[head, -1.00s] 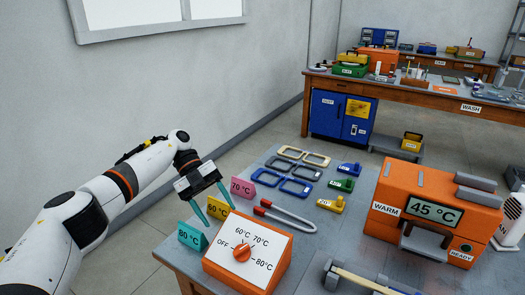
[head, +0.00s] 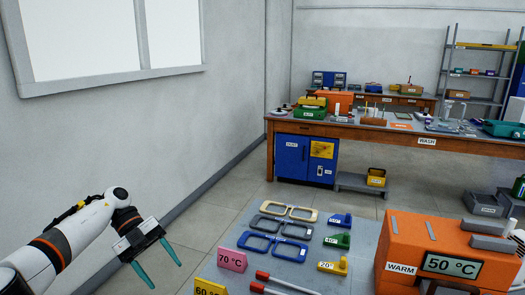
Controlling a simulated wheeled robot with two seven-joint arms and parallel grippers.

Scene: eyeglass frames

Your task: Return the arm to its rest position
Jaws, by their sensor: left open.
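My left arm (head: 75,237) comes in from the lower left in the head view. My left gripper (head: 164,275), with teal fingers, is open and empty. It hangs to the left of the work table (head: 345,265), apart from the things on it. A pink 70 °C block (head: 232,260) and a yellow 60 °C block (head: 209,288) stand to the right of it. The orange warmer (head: 465,245) at the right reads 50 °C. My right gripper is not in view.
Pairs of eyeglass frames (head: 283,228) lie on the table beside blue, green and yellow labelled pieces. Red-tipped tongs (head: 285,282) lie at the front. A WASH bench (head: 400,135) stands further back. Wall and bare floor lie around the gripper.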

